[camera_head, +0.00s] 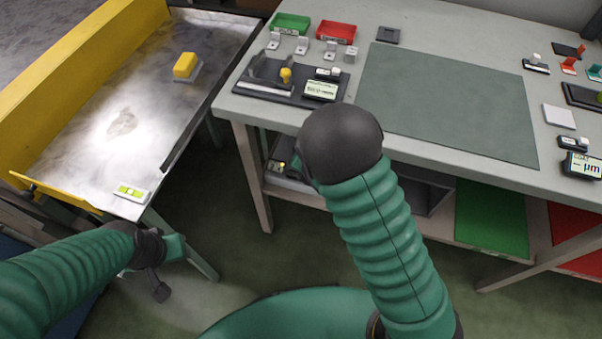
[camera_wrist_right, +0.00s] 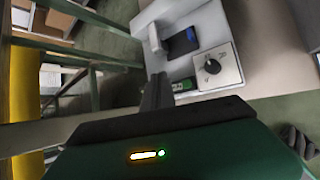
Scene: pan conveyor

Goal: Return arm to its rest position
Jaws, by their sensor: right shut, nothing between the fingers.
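My right arm (camera_head: 375,230) rises from the bottom of the head view and ends in a dark rounded joint in front of the workbench. Its gripper is hidden in that view. In the right wrist view my right gripper (camera_wrist_right: 157,92) shows as dark fingers closed together, with nothing between them. My left arm (camera_head: 70,265) comes in from the left. Its dark end (camera_head: 158,287) hangs below the conveyor's near corner, and its finger opening cannot be made out.
The workbench (camera_head: 450,40) carries a green mat (camera_head: 450,100), green bin (camera_head: 291,24), red bin (camera_head: 337,32) and small devices. The conveyor (camera_head: 75,150) at left holds a yellow-topped block (camera_head: 185,66).

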